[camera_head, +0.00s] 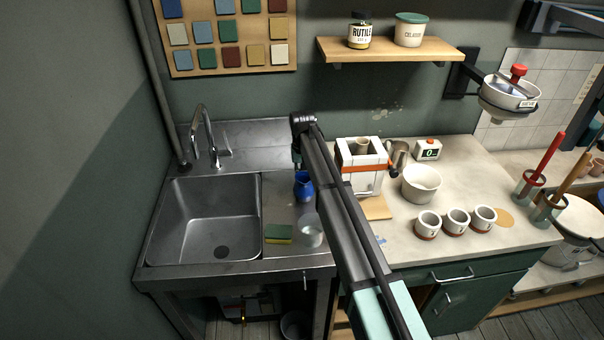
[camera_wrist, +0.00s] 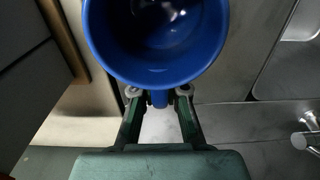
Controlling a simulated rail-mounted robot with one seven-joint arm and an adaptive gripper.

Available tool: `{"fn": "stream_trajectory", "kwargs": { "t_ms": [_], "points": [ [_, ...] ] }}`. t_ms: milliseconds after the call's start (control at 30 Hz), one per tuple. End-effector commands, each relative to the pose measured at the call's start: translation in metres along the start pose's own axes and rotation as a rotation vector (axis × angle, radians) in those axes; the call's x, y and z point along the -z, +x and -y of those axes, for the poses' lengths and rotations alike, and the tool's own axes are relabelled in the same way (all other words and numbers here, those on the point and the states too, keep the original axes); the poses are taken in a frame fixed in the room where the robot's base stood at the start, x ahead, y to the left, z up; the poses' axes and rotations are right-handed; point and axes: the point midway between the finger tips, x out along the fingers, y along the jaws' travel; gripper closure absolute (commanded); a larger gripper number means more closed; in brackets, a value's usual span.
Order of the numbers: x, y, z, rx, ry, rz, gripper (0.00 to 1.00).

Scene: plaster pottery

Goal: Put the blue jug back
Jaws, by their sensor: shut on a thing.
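The blue jug (camera_head: 304,186) is upright over the steel drainboard, right of the sink, in the head view. I cannot tell whether its base touches the steel. In the wrist view I look down into the open mouth of the blue jug (camera_wrist: 156,75). My gripper (camera_wrist: 159,97) is shut on the jug's handle, with a fingertip on each side of it. In the head view my arm reaches over the worktop and my gripper (camera_head: 297,160) is mostly hidden behind the arm, just above the jug.
A sponge (camera_head: 278,234) and a clear glass (camera_head: 311,230) stand in front of the jug. The sink (camera_head: 212,222) with its tap (camera_head: 207,137) is left. A white mould box (camera_head: 362,167), a white bowl (camera_head: 421,184) and cups (camera_head: 456,221) stand right. A shelf (camera_head: 390,50) hangs above.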

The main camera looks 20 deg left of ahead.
Motion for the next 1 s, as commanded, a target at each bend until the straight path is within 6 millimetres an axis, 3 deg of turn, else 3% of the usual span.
{"fn": "stream_trajectory", "kwargs": {
  "t_ms": [267,300,333,767,1000],
  "points": [
    [0.000,0.003,0.000,0.000,0.000,0.000,1.00],
    [0.000,0.003,0.000,0.000,0.000,0.000,0.73],
    [0.000,0.003,0.000,0.000,0.000,0.000,0.63],
    [0.000,-0.003,0.000,0.000,0.000,0.000,0.62],
    [0.001,-0.036,0.000,0.000,0.000,-0.002,0.62]
  ]
}}
